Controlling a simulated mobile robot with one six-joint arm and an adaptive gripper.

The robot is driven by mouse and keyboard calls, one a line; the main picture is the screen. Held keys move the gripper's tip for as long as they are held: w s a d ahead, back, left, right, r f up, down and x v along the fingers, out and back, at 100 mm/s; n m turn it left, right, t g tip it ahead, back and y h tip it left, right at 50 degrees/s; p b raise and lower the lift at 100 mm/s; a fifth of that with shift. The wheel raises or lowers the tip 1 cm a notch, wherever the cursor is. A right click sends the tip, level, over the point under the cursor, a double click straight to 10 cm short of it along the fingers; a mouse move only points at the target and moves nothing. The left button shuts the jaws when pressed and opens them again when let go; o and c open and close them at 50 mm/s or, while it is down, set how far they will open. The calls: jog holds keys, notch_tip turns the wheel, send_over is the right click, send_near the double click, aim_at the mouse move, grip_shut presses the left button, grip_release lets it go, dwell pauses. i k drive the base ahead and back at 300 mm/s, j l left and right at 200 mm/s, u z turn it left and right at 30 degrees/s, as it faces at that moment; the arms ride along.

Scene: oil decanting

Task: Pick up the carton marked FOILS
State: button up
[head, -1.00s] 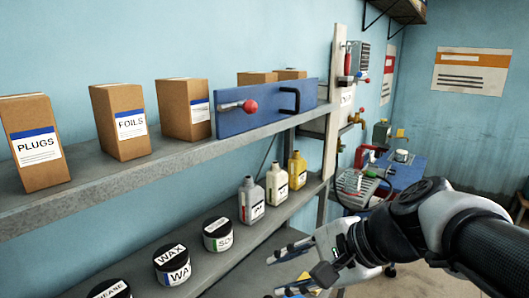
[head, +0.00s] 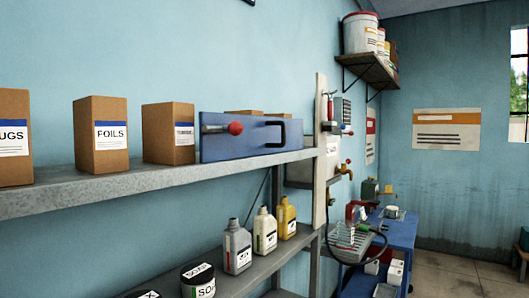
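The carton marked FOILS (head: 101,136) is a brown box with a blue and white label. It stands upright on the upper grey shelf (head: 110,188), at the left of the head view. The carton marked PLUGS (head: 14,140) stands to its left, partly cut off by the picture edge. Another brown carton (head: 168,134) with a small, hard-to-read label stands to its right. My gripper is not in the head view now.
A blue panel (head: 222,148) with a red knob and black handle covers the shelf right of the cartons, with more boxes behind it. Bottles (head: 237,247) and round tubs (head: 198,281) stand on the lower shelf. A blue cart (head: 400,235) stands farther right.

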aim_at(100, 123)
jog(key=u, duration=1.25)
